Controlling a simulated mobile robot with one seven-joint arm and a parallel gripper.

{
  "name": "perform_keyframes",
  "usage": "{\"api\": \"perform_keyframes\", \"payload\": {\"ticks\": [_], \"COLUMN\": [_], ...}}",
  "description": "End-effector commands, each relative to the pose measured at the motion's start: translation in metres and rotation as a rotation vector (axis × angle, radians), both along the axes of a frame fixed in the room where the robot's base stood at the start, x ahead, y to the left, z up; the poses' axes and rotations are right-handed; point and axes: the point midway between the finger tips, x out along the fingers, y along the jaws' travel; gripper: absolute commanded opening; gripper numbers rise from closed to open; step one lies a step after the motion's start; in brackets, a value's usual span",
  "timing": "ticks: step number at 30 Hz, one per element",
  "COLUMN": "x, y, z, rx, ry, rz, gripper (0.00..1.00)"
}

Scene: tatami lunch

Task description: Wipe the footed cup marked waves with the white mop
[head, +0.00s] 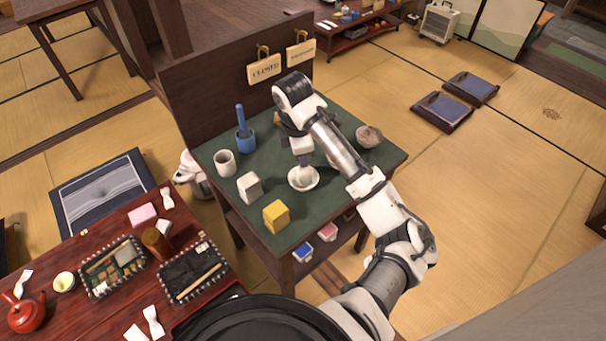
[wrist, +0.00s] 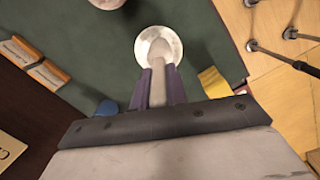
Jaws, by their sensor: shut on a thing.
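My gripper (head: 304,159) points down over the green-topped table and is shut on the white mop; the fingers (wrist: 160,85) sit on either side of its pale handle. The mop's whitish head (wrist: 158,47) is over or inside a round white vessel (head: 303,184), which also shows in the wrist view (wrist: 174,43). I cannot tell whether the head touches it. No wave mark is readable on this vessel, and its foot is hidden. A pale brownish bowl (head: 369,136) stands at the back right of the table; no mark is readable on it either.
On the green table (head: 328,215) are a blue mop in a blue holder (head: 245,139), a whitish cup (head: 224,163), a white block-like thing (head: 249,187) and a yellow block (head: 276,217). A dark panel (head: 220,95) with hanging tags rises behind. The red table (head: 120,225) is lower left.

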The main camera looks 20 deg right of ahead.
Motion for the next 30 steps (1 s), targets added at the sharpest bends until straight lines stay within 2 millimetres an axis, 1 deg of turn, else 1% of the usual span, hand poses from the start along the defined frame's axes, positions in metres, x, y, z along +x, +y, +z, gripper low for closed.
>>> {"api": "perform_keyframes", "payload": {"ticks": [3, 6, 17, 20, 30], "x": [0.0, 0.0, -0.0002, -0.0005, -0.0017], "y": [-0.0003, -0.0001, -0.0001, 0.0, 0.0011], "z": [-0.0029, -0.0029, -0.0037, -0.006, -0.0065], "rx": [-0.001, -0.001, 0.0, 0.0, -0.002], "ry": [0.001, 0.001, 0.001, -0.001, 0.0], "rz": [-0.09, -0.12, -0.099, -0.002, 0.495], "gripper": [0.0, 0.0, 0.0, 0.0, 0.0]}}
